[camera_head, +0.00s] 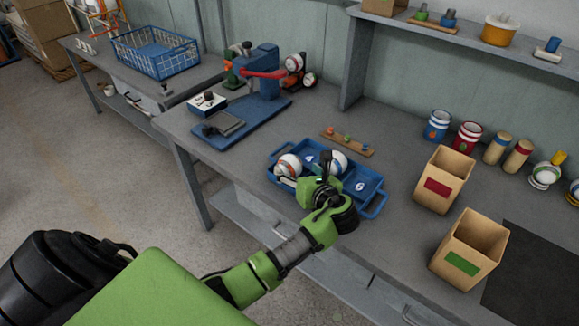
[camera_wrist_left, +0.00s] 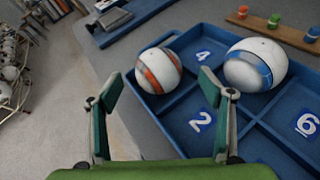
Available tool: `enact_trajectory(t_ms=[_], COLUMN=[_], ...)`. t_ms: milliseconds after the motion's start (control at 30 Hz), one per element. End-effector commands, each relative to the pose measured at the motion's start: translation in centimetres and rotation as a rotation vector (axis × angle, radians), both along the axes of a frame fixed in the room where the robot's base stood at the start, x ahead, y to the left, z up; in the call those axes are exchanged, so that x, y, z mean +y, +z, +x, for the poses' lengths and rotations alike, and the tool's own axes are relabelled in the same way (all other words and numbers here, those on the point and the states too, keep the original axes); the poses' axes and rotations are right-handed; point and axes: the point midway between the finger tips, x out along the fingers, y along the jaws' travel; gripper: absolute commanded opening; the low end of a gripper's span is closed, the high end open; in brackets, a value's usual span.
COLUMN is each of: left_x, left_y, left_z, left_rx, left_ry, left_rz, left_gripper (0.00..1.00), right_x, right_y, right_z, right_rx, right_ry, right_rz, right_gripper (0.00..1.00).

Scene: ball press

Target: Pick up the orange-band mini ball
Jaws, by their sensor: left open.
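The orange-band mini ball (camera_head: 288,165) is white with an orange stripe and sits in the left end of the blue tray (camera_head: 376,205). In the left wrist view the ball (camera_wrist_left: 158,71) lies beyond my fingertips, between their lines and apart from them. A blue-band ball (camera_head: 336,163) sits in another compartment to the right, partly behind my gripper in the head view. My left gripper (camera_wrist_left: 158,90) is open and empty. In the head view it (camera_head: 322,186) is over the tray's near side. My right gripper is not in view.
The tray's other compartments carry number cards. Behind it lies a wooden strip with coloured pegs (camera_head: 347,142). A blue press (camera_head: 262,75) stands back left. Two cardboard boxes (camera_head: 440,180) (camera_head: 470,250) stand right, with striped cans (camera_head: 437,126) behind. A shelf runs along the wall.

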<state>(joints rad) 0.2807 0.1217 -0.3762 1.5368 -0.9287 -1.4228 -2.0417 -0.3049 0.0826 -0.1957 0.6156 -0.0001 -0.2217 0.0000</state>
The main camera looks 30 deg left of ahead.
Motion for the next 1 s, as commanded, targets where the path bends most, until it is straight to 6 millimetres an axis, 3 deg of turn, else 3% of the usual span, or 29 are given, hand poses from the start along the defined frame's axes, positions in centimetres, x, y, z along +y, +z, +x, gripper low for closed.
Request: enact_trajectory(t_ms=[100, 300, 600, 767, 1000], left_x=[1.5, 3.4, 3.7, 3.7, 3.7], left_y=[-0.7, -1.9, -2.1, -2.1, -2.1], left_z=[0.7, 1.9, 2.2, 2.2, 2.2], left_rx=[0.002, 0.001, 0.000, 0.001, 0.001], left_ry=[0.003, 0.001, 0.000, 0.000, 0.000], left_rz=[0.003, 0.001, 0.000, -0.001, -0.001], left_gripper=[0.73, 0.73, 0.73, 0.33, 0.33], right_x=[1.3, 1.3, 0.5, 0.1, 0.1], right_y=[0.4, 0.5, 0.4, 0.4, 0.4], right_z=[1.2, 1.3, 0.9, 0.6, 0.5], right_rx=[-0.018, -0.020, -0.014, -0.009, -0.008], right_ry=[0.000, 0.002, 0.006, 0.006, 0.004], right_rz=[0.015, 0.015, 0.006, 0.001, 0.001], right_gripper=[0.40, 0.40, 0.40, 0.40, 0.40])
